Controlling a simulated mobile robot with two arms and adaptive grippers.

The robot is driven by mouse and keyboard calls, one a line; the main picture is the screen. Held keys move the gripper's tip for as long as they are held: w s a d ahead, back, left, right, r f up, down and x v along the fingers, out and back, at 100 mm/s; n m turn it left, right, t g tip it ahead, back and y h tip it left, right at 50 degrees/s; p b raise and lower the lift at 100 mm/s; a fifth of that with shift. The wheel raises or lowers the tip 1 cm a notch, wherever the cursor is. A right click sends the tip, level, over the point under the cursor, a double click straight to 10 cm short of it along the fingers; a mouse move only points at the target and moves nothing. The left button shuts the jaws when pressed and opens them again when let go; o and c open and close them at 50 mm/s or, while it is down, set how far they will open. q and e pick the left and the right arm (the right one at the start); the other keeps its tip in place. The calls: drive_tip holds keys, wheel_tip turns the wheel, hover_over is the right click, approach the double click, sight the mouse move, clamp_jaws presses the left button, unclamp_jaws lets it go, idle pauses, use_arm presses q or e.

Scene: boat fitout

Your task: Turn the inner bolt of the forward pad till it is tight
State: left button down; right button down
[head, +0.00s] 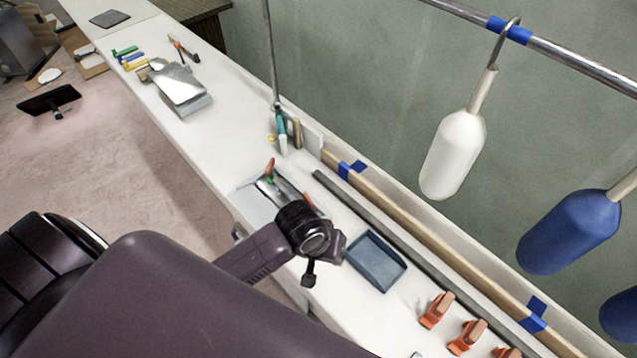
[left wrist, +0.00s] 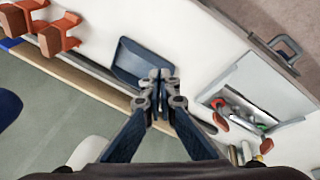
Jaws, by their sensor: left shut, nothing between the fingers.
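I cannot make out a forward pad or its inner bolt in either view. My left gripper shows in the left wrist view (left wrist: 160,76), shut and empty, its fingertips in front of the edge of a blue tray (left wrist: 133,60). I cannot tell the height between them. In the head view my left wrist is above the white bench top, just left of the blue tray (head: 374,262), and hides what lies under it. My right gripper is in neither view.
Orange clamps (head: 436,310) stand along the bench near the blue tray. A grey tray with tools (left wrist: 262,92) lies on its other side. A long dark bar (head: 400,237) and a wooden strip run along the back. White and blue fenders (head: 453,155) hang from a rail.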

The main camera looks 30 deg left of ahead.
use_arm(q)
drive_tip(key=w+a+n, duration=0.4)
drive_tip(key=w+n, duration=0.1)
drive_tip(key=w, duration=0.4)
drive_tip(key=n+y, duration=0.2)
drive_tip(key=n, duration=0.4)
approach(313, 204)
drive_tip(key=w+d+r, duration=0.1)
drive_tip(key=w+d, duration=0.1)
drive_tip(key=b+x, duration=0.9)
drive_tip(key=shift+s+f+g, duration=0.2)
drive_tip(key=shift+f+g, duration=0.1)
drive_tip(key=shift+s+a+p, duration=0.45)
drive_tip(key=shift+a+p, duration=0.15)
drive_tip(key=shift+s+a+n, duration=0.25)
drive_tip(key=shift+a+n, duration=0.05)
drive_tip(key=shift+a, duration=0.05)
drive_tip(key=shift+w+p, duration=0.1)
drive_tip(key=shift+p, duration=0.2)
drive_tip(key=shift+w+d, duration=0.3)
drive_tip(key=shift+d, duration=0.15)
